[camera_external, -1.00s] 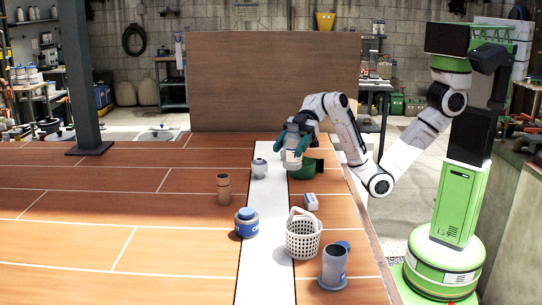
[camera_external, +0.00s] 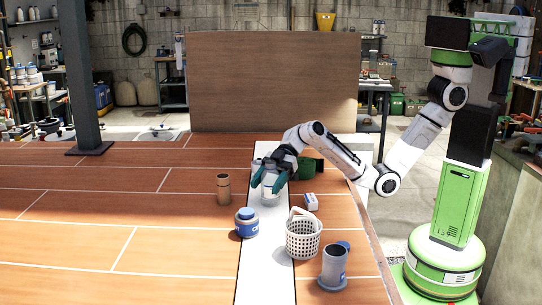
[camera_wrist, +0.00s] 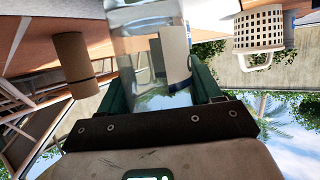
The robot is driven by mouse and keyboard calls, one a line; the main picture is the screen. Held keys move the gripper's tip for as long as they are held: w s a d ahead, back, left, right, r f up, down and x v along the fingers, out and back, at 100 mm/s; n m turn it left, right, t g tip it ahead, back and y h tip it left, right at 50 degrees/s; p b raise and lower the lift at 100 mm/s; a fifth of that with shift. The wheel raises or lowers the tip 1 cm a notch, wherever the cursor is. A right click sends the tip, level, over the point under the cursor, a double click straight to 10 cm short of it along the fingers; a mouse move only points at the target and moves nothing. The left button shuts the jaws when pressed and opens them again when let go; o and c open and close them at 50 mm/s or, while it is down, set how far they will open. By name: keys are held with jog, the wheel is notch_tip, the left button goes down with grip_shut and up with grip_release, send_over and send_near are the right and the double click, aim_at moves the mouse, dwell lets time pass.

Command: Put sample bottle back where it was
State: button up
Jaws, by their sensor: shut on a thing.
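The sample bottle (camera_external: 269,190) is clear with a pale look, and my gripper (camera_external: 268,181) is shut around it over the white strip. In the wrist view the clear bottle (camera_wrist: 143,18) stands between the two green fingers of my gripper (camera_wrist: 158,85). I cannot tell whether its base touches the surface. The small pale grey container just behind it is mostly hidden by my gripper.
A brown cylinder (camera_external: 223,189) stands to the left, and a blue-lidded jar (camera_external: 246,224) stands in front. A white basket (camera_external: 302,238), a small box (camera_external: 311,201) and a grey mug (camera_external: 334,266) are front right. A green pot (camera_external: 312,166) is behind right. The far left is clear.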

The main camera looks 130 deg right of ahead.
jog(key=shift+f, duration=0.1)
jog(key=o, duration=1.1)
jog(key=shift+o, duration=0.2)
jog(key=shift+r, duration=0.25)
jog(key=s+r+b, duration=0.1)
jog(key=s+r, duration=0.1)
jog(key=r, duration=0.2)
jog(key=s+d+r, duration=0.1)
jog(key=s+r, duration=0.1)
jog(key=r, duration=0.2)
jog(key=shift+s+r+b, duration=0.25)
jog(key=shift+r+b, duration=0.1)
jog(key=shift+d, duration=0.1)
